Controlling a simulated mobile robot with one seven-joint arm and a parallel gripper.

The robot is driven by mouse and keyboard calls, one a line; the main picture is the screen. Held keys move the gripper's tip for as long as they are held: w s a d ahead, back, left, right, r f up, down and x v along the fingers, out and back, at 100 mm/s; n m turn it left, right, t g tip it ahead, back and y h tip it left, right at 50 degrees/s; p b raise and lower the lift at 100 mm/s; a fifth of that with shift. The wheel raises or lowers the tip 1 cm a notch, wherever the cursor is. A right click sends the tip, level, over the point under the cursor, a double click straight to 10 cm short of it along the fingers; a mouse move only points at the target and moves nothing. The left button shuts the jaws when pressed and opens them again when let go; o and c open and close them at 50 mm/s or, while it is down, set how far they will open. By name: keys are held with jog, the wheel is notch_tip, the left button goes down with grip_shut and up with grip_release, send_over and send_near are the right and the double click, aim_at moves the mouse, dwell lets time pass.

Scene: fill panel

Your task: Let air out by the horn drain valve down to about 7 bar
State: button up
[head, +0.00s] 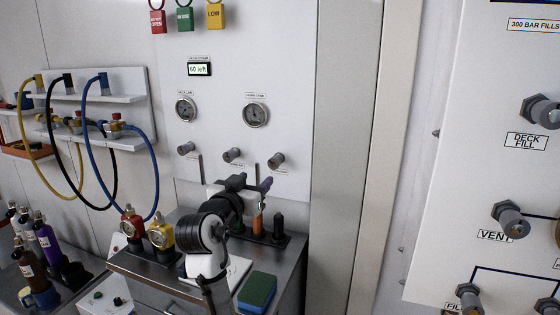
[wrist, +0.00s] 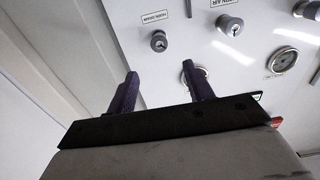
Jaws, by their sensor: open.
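The horn drain valve (head: 276,160) is the rightmost of three grey knobs low on the white wall panel. In the wrist view, which looks upside down, its knob (wrist: 158,41) shows beside a label reading HORN DRAIN. My gripper (head: 251,182) is below the knobs in the head view, with dark purple fingers apart and nothing between them. In the wrist view the open fingers (wrist: 160,70) point toward the horn drain knob, apart from it. The right gauge (head: 256,114) hangs above the knobs; its reading is too small to tell. In the wrist view a finger partly covers it.
The horn air knob (head: 232,155) and a third knob (head: 186,148) sit left of the drain.

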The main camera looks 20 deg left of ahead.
aim_at(273, 163)
jog(key=w+p, duration=0.1)
jog(key=w, duration=0.3)
jog(key=w+p, duration=0.1)
jog(key=w, duration=0.3)
jog(key=w+p, duration=0.1)
jog(key=w, duration=0.3)
jog(key=shift+d+p, duration=0.25)
jog(key=shift+p, duration=0.15)
jog(key=c, duration=1)
